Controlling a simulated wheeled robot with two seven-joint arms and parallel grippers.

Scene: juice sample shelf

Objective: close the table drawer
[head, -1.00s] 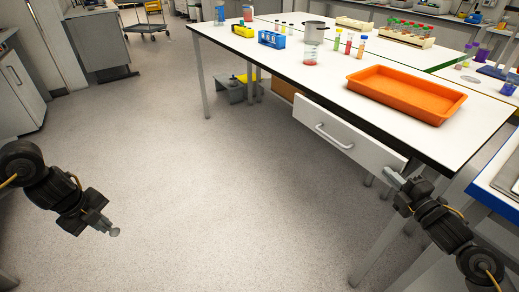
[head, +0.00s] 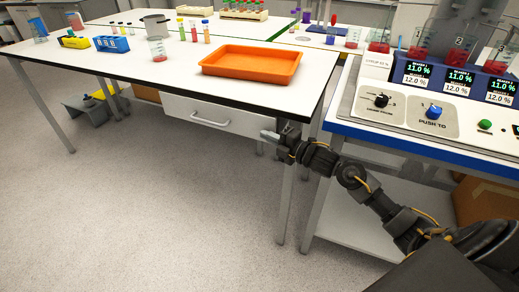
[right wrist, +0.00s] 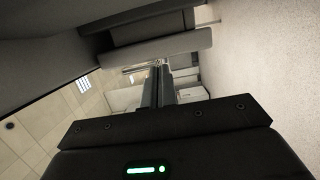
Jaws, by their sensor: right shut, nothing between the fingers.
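The table drawer's white front (head: 230,121), with its pale bar handle (head: 209,118), sits under the front edge of the white table (head: 120,72) in the head view. It looks in line with the table edge, with no clear gap, though a small one cannot be ruled out. My right gripper (head: 270,136) is shut and empty at the right end of the drawer front. Whether it touches the front cannot be told. Its closed fingers (right wrist: 158,88) show in the right wrist view. My left gripper is out of view.
An orange tray (head: 252,76) stands on the table above the drawer. A beaker (head: 157,50) and racks stand farther left. A blue-edged bench with a control panel (head: 425,112) is close on the right, beside my right arm. Table legs (head: 287,200) stand near the gripper. The floor in front is clear.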

